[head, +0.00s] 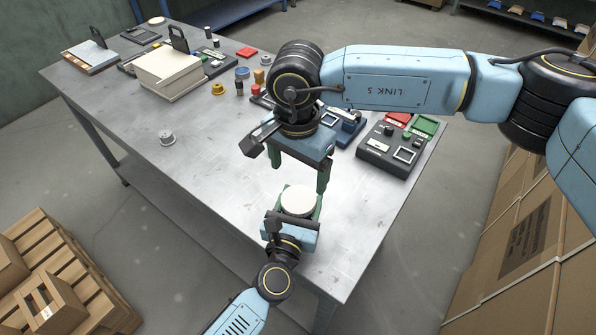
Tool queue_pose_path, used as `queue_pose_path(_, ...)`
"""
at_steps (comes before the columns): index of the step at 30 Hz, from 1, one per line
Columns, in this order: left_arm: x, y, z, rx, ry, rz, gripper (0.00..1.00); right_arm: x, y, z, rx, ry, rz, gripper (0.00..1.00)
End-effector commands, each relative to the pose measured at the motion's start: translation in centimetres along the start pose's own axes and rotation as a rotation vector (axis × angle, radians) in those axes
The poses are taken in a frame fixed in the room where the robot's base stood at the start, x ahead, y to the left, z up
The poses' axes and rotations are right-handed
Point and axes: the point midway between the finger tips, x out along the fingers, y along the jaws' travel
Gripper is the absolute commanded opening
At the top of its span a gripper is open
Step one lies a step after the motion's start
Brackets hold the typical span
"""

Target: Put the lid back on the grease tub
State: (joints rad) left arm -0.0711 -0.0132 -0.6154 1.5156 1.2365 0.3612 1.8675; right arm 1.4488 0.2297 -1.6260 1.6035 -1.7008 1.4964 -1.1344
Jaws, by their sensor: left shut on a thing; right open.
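A round, pale, tub-like thing (299,199) with a flat whitish top is at the near end of the table. My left gripper (295,209) is shut on it, its green fingers around its sides. I take it to be the grease tub; I cannot tell whether the top face is a lid or the contents. My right gripper (299,173) is open just beyond and above it, fingers pointing down, with nothing seen between them. No separate lid can be made out; my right arm hides part of the table.
The grey metal table (215,165) is mostly clear at the left and middle. A small grey flanged piece (166,137) stands near its left edge.

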Motion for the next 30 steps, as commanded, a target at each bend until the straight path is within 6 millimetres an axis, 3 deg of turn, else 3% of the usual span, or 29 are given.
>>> queue_pose_path(8,0.1,0.0,0.2,-0.001,-0.003,0.000,0.00,0.4,0.0,0.0,0.003,-0.001,0.001,0.82)
queue_pose_path(21,0.1,0.0,0.2,0.000,-0.003,0.000,0.00,6.4,0.0,0.0,0.005,-0.002,0.001,0.82)
queue_pose_path(30,0.1,0.0,0.2,-0.001,-0.003,0.000,0.00,8.1,0.0,0.0,0.004,0.000,0.000,0.82)
